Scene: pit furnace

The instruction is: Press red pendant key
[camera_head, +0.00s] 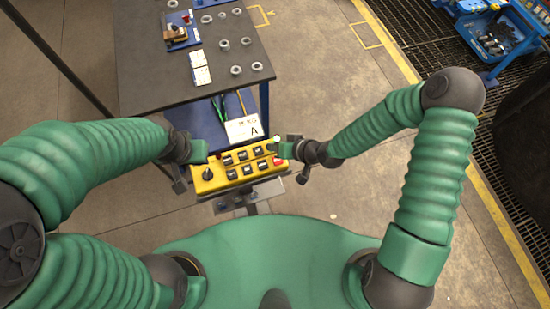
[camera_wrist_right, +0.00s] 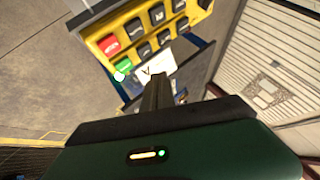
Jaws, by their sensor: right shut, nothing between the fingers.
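The yellow pendant (camera_head: 225,186) lies across the middle of the head view, with a black knob at its left and rows of dark keys. Its red key (camera_head: 278,161) is at the right end. In the right wrist view the red key (camera_wrist_right: 109,44) sits at the pendant's corner, beside a green key (camera_wrist_right: 124,66). My right gripper (camera_head: 279,148) is shut and empty near the pendant's right end; its fingers (camera_wrist_right: 158,92) show below and right of the red key, apart from it in the picture. My left gripper (camera_head: 200,151) is at the pendant's upper left; its fingers are unclear.
The pendant sits on a grey stand (camera_head: 250,198) in front of my body. Behind it is a dark table (camera_head: 150,75) with several metal rings, and a card marked A (camera_head: 243,129) beyond the pendant. A blue bin (camera_head: 495,38) is at the far right. Floor right of the table is clear.

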